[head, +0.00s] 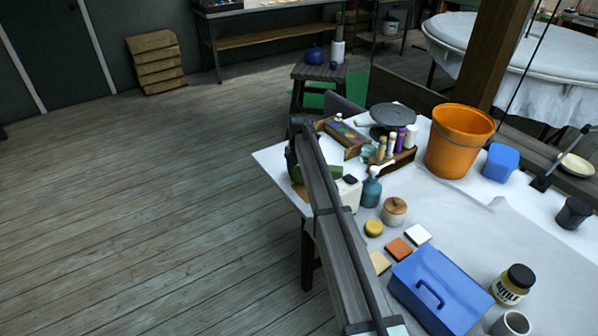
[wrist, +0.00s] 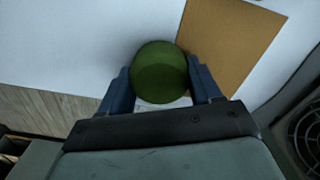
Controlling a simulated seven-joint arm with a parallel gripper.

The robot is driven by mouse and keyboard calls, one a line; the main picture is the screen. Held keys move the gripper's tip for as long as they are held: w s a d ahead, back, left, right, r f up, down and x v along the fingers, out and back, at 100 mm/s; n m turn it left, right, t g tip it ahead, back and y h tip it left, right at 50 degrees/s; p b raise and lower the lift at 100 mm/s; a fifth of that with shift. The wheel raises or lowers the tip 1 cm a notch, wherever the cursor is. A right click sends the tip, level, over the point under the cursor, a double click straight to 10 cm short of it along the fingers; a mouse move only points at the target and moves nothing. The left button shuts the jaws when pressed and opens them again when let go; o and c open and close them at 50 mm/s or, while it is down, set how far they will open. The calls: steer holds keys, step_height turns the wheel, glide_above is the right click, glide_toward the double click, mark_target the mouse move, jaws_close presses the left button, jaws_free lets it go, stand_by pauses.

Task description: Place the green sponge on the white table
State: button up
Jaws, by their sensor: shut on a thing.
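The round green sponge (wrist: 160,66) is between the two blue-grey fingers of my gripper (wrist: 158,72) in the wrist view. The gripper is shut on it. The white table (wrist: 70,40) shows behind and around the sponge; I cannot tell whether the sponge touches it. In the head view my arm hides most of the gripper, near the left corner of the white table (head: 460,225). A bit of green (head: 328,172) shows there beside my arm.
A brown board (wrist: 232,45) lies right of the sponge in the wrist view. A white container (head: 349,192), a teal bottle (head: 371,190) and a lidded jar (head: 394,211) stand close by. An orange bucket (head: 458,145) and blue box (head: 440,290) stand farther right. Wooden floor lies left.

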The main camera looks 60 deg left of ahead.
mark_target(299, 170)
steer(key=o, duration=1)
steer(key=shift+r, duration=0.1)
step_height(299, 170, up, 12)
steer(key=shift+r, duration=0.1)
